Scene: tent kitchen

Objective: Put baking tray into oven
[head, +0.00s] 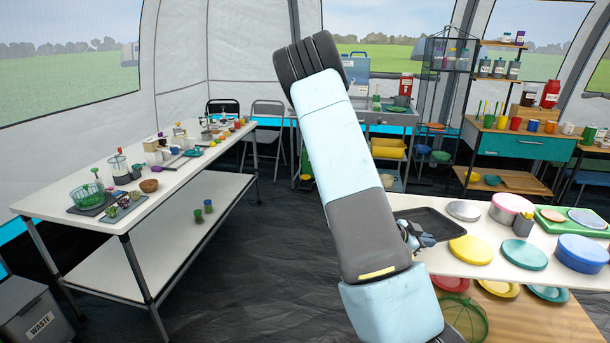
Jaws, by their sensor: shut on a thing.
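The baking tray (440,222) is a black, shallow rectangular tray at the left end of the white table on the right. My arm crosses the middle of the head view. My gripper (421,238) is at the tray's near edge, partly hidden behind the arm, and is shut on it. I cannot tell whether the tray rests on the table or is slightly above it. I cannot make out an oven in this view.
Beside the tray on the right table (478,262) are a yellow lid (471,250), a teal lid (524,254), a blue container (582,254) and a pink pot (511,208). A long white table (70,205) stands left. The dark floor (262,265) between is clear.

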